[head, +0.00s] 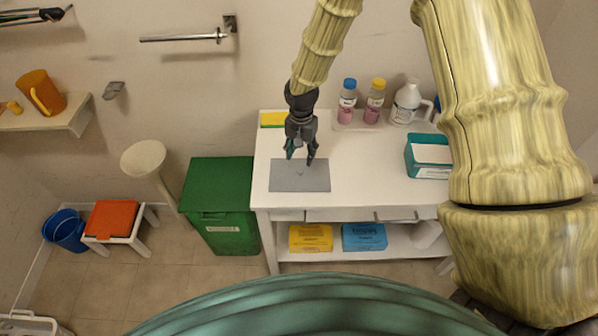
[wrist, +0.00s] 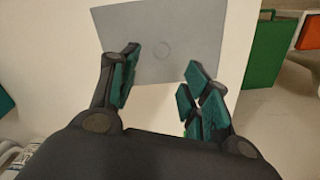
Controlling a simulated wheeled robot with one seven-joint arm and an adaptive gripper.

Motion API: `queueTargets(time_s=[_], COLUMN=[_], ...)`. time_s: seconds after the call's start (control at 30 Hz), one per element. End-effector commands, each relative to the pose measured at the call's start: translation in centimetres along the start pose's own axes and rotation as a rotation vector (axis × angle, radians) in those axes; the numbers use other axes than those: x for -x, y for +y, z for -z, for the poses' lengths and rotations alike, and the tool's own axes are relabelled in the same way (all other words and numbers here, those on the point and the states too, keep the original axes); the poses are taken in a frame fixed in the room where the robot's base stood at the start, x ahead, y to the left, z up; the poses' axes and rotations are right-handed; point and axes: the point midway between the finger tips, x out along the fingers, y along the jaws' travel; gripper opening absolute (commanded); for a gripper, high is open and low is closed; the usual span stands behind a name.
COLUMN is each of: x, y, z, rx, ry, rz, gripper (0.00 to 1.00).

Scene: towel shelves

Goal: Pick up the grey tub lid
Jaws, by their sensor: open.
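The grey tub lid (head: 300,181) is a flat rectangular sheet lying on the white table, near its front edge. In the wrist view the grey lid (wrist: 165,35) lies beyond my fingertips, with a faint round mark near its middle. My gripper (head: 301,158) points down over the far edge of the lid. In the wrist view my gripper (wrist: 160,65) is open, with its teal-padded fingers apart and nothing between them. I cannot tell how high the fingertips are above the lid.
The white table (head: 385,195) also holds a yellow sponge (head: 273,119), two capped bottles (head: 347,101), a white jug (head: 406,104) and a teal box (head: 428,156). A green bin (head: 218,203) stands left of the table. The tabletop right of the lid is clear.

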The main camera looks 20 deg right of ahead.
Motion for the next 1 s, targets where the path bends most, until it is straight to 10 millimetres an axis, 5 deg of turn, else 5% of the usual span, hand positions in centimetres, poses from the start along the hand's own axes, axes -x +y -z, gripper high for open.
queueTargets(time_s=[1.0], x=[-6.6], y=[-0.2], z=[-0.9], rx=[0.004], ry=[0.0], rz=[0.0], gripper=[0.47])
